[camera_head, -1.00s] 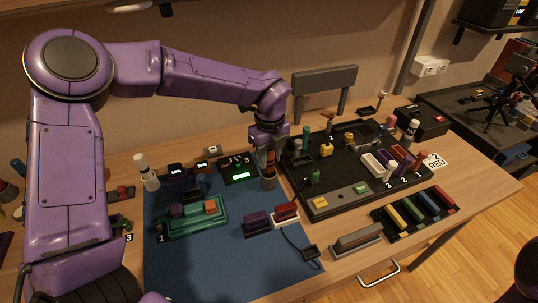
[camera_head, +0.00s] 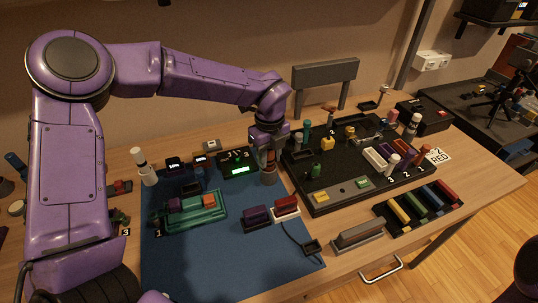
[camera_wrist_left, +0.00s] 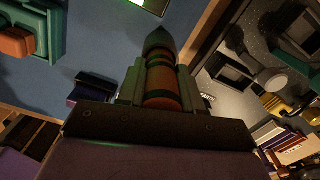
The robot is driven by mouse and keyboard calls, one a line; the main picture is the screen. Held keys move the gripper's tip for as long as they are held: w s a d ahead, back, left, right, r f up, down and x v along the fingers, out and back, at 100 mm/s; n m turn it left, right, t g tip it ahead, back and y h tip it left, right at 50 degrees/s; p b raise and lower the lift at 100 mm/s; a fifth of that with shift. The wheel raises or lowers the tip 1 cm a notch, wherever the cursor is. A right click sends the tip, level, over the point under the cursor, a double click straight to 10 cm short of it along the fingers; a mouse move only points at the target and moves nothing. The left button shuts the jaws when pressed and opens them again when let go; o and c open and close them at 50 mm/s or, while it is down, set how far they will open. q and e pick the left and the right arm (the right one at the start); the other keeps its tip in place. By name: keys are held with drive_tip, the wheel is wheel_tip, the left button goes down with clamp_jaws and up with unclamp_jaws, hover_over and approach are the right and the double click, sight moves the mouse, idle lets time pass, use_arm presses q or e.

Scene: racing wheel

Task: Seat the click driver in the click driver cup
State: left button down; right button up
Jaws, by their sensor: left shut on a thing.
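The click driver (camera_head: 268,160), with orange bands, hangs upright in my left gripper (camera_head: 268,150), which is shut on it. In the left wrist view the driver's orange body (camera_wrist_left: 162,88) shows between the two fingers of the left gripper (camera_wrist_left: 160,82), with a dark tapered part beyond it. My right gripper is not in view.
A black parts board (camera_head: 300,190) lies close on the right. A teal tray (camera_head: 222,212) and a purple block (camera_head: 256,214) stand on the blue mat (camera_head: 215,265), whose front is mostly clear.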

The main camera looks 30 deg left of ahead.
use_arm(q)
drive_tip(key=c, duration=0.7)
unclamp_jaws()
drive_tip(key=shift+o, duration=0.2)
wheel_tip(320, 180, up, 10)
drive_tip(key=shift+d+r+b, duration=0.1)
drive_tip(key=shift+r+b, duration=0.1)
drive_tip(key=shift+b, duration=0.25)
drive_tip(key=shift+s, duration=0.1)
